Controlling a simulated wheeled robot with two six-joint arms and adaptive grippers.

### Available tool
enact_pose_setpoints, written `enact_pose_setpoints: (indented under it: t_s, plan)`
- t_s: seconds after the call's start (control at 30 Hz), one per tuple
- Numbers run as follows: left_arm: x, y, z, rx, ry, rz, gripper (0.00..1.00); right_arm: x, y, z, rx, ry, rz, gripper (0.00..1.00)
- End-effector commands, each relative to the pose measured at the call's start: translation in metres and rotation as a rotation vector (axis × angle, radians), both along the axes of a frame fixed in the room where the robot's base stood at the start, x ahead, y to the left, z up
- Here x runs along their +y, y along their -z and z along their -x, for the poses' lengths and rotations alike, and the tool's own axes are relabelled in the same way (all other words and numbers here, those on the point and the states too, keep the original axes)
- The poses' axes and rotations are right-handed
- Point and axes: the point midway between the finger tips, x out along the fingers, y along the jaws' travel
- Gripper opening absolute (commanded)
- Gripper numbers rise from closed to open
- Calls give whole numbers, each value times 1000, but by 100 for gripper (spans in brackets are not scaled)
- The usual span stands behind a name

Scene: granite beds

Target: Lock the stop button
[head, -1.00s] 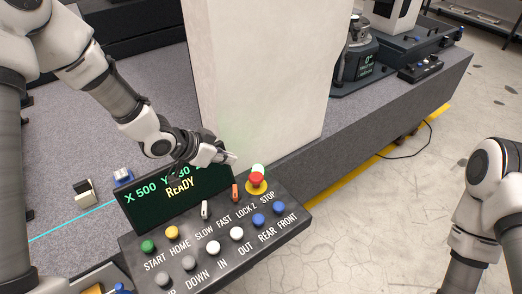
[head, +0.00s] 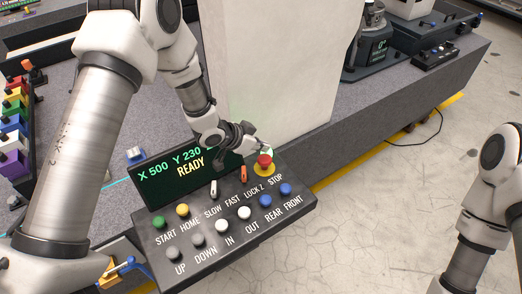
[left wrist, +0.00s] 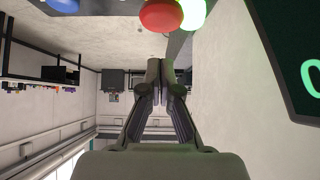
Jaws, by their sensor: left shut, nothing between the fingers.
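The red stop button (head: 264,160) sits on a yellow base at the right end of the black control panel (head: 290,212), above the label STOP. A greenish-white lit thing shows right beside it. The red button also shows at the top of the left wrist view (left wrist: 161,15). My left gripper (head: 266,149) is shut and empty, with its tips close behind the button; I cannot tell whether they touch it. In the left wrist view the closed fingers (left wrist: 160,65) point just below the button. The right arm is at the right edge, its gripper out of view.
The screen (head: 180,172) reads X 500 Y 230 READY. White and orange levers (head: 243,174) and several coloured buttons share the panel. A pale stone column (head: 275,80) stands close behind my left gripper. Coloured blocks (head: 15,122) lie at far left. The floor at right is open.

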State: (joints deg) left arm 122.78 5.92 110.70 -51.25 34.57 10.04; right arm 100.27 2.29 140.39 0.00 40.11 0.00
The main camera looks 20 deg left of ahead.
Motion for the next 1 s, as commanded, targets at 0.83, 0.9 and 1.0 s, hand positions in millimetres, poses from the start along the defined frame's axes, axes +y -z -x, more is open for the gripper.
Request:
enact_pose_setpoints:
  t_s: [0.83,0.9,1.0]
  plan:
    - [2,61,2,5,-4,0,0,0,10,0,0,0,0,0]
    - [2,61,3,9,-4,0,0,0,8,0,0,0,0,0]
    - [2,62,5,14,-3,-2,0,0,8,0,0,0,0,0]
